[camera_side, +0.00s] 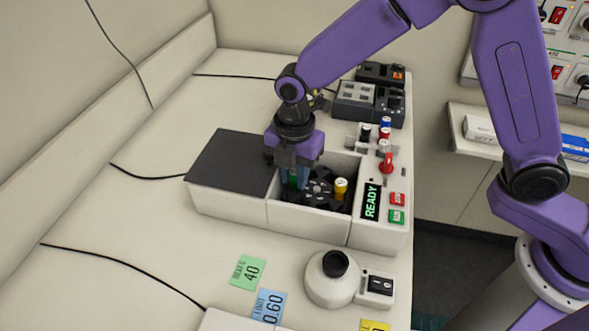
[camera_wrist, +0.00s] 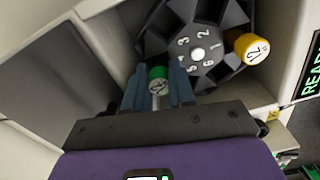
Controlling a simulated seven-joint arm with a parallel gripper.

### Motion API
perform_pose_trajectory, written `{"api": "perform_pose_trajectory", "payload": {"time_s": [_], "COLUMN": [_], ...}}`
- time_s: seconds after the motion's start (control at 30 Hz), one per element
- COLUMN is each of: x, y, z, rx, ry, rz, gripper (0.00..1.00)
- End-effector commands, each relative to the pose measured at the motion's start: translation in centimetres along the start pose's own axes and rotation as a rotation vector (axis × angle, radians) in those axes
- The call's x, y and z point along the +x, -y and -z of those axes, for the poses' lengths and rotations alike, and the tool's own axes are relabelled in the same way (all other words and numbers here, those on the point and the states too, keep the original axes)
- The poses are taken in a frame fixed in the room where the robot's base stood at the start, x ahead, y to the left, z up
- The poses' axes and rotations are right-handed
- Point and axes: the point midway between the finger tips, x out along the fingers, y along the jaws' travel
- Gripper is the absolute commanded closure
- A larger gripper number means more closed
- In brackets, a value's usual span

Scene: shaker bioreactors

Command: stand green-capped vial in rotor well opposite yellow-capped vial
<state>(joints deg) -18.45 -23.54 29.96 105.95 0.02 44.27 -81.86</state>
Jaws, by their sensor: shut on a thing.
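The green-capped vial (camera_wrist: 157,82) is between the fingers of my gripper (camera_wrist: 160,90), which is shut on it. In the side view my gripper (camera_side: 295,175) points down into the open bay, and a bit of the green vial (camera_side: 293,180) shows between the fingers. The dark rotor (camera_wrist: 182,48) has numbered wells around a pale hub; 2, 3, 5 and 1 are readable. The yellow-capped vial (camera_wrist: 252,48) stands at the rotor's right side; it also shows in the side view (camera_side: 340,188). The green vial is at the rotor's near edge. Its lower end is hidden, so I cannot tell whether it is in a well.
A dark lid (camera_side: 232,163) lies left of the bay. The bay's pale walls (camera_side: 310,222) surround the rotor closely. A panel with a READY display (camera_side: 371,202) and a red lever (camera_side: 385,162) stands right. Several capped vials stand behind. A round white device (camera_side: 331,285) is in front.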

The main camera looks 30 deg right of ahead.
Motion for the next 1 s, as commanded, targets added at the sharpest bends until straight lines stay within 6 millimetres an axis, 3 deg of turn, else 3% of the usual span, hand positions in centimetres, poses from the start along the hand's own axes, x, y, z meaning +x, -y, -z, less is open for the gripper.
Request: {"api": "perform_pose_trajectory", "payload": {"time_s": [0.33,0.37,0.4,0.43,0.47,1.0], "x": [0.27,0.27,0.26,0.26,0.25,0.14], "y": [0.01,0.01,0.01,-0.02,-0.05,-0.34], "z": [0.00,0.00,0.00,0.00,0.01,0.00], "rx": [0.000,0.000,0.000,0.000,0.000,0.003], "ry": [0.000,0.000,0.000,0.000,0.000,-0.001], "rz": [0.000,0.000,0.000,-0.001,-0.002,-0.012], "gripper": [0.93,0.73,0.60,0.50,0.46,0.46]}}
